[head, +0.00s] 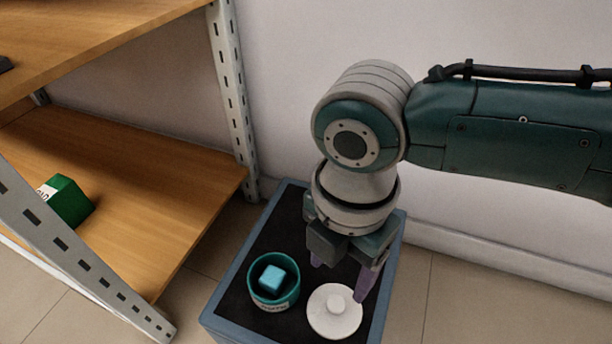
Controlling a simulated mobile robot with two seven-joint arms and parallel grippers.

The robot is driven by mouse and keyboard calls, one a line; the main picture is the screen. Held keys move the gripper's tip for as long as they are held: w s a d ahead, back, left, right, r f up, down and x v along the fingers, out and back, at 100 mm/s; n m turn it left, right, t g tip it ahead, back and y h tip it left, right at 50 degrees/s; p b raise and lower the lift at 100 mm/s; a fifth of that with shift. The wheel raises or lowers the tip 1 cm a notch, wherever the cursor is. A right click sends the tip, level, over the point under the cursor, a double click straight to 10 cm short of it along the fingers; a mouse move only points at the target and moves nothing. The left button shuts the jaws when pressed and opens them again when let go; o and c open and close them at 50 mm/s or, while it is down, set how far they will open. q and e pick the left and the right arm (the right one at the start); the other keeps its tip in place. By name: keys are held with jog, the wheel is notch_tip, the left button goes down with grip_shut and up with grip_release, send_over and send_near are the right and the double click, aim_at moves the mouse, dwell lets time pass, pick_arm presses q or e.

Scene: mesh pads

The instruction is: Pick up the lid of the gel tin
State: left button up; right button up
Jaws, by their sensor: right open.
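The lid (322,318) is a white disc with a small raised knob. It lies on the dark top of a small blue-edged stand, to the right of the tin. The gel tin (261,301) is a round teal container with a pale label, open at the top, with a light blue cube (272,279) inside. My right gripper (339,279) points down over the stand, above and behind the lid. Its purple-tipped fingers are apart, with nothing seen between them. One fingertip appears close to the lid's right edge; I cannot tell whether it touches. My left gripper is not in view.
The stand (236,262) has a raised blue rim. A wooden shelf unit (150,190) with slotted metal posts (232,95) is at the left. A green box (68,201) sits on its lower shelf. A white wall is close behind the stand.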

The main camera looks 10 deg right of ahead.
aim_at(336, 303)
notch_tip(336, 303, down, 3)
jog(key=shift+s+r+b, duration=0.1)
jog(key=shift+r+b, duration=0.05)
jog(key=shift+b, duration=0.5)
jog(key=f+b, duration=0.5)
jog(key=shift+s, duration=0.35)
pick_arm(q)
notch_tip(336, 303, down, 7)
pick_arm(e)
jog(key=shift+r, duration=0.1)
jog(key=shift+w, duration=0.1)
jog(key=shift+c, duration=0.5)
grip_shut()
